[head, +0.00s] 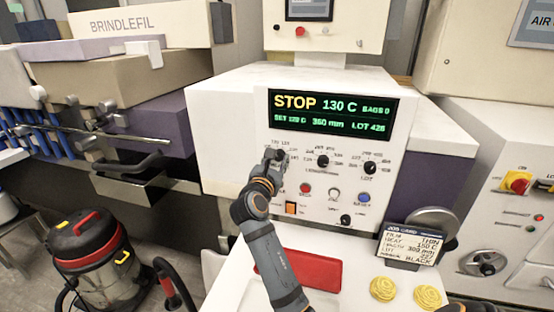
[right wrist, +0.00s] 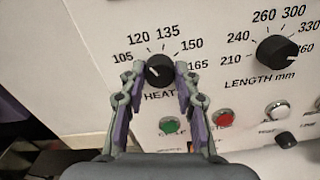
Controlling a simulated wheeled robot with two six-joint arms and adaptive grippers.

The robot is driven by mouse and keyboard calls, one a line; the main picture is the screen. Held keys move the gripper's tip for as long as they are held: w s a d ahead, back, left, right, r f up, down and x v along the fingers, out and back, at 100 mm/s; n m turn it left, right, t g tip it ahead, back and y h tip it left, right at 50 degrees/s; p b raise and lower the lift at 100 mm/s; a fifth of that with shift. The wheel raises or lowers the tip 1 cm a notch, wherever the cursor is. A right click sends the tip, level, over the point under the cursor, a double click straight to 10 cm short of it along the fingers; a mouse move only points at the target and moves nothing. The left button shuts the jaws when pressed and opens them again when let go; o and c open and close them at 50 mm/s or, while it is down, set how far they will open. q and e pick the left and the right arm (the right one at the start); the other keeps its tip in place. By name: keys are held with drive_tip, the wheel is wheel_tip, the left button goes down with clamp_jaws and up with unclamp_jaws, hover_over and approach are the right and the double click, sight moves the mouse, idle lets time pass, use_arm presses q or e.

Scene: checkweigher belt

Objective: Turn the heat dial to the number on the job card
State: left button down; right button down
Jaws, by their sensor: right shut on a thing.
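The heat dial (right wrist: 160,71) is a black knob on the white panel, ringed by 105, 120, 135, 150 and 165 in the right wrist view. My right gripper (right wrist: 160,76) is shut on it, one finger at each side. The dial's pale mark seems to point up and left; the exact number is hard to read. In the head view my right gripper (head: 275,156) mostly hides the dial. The job card (head: 410,244) stands at the lower right and reads heat 150 C. The display (head: 331,113) shows STOP, 130 C and a small set value near 129 C. My left gripper is not in view.
The length dial (head: 323,161) and lot dial (head: 369,167) sit right of the heat dial. Green, red, white and blue buttons lie below. A red pad (head: 318,271) and two yellow coils (head: 383,289) lie on the white surface in front.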

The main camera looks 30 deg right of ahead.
drive_tip(key=m, duration=0.3)
drive_tip(key=shift+m, duration=0.3)
drive_tip(key=m+b, duration=0.1)
drive_tip(key=m, duration=0.3)
drive_tip(key=shift+f+m, duration=0.1)
drive_tip(key=shift+m, duration=0.2)
drive_tip(key=m+b, duration=0.2)
drive_tip(key=m, duration=0.2)
drive_tip(key=m+b, duration=0.3)
drive_tip(key=m, duration=0.2)
drive_tip(key=shift+m, duration=0.3)
drive_tip(key=c, duration=1.1)
unclamp_jaws()
drive_tip(key=shift+o, duration=0.6)
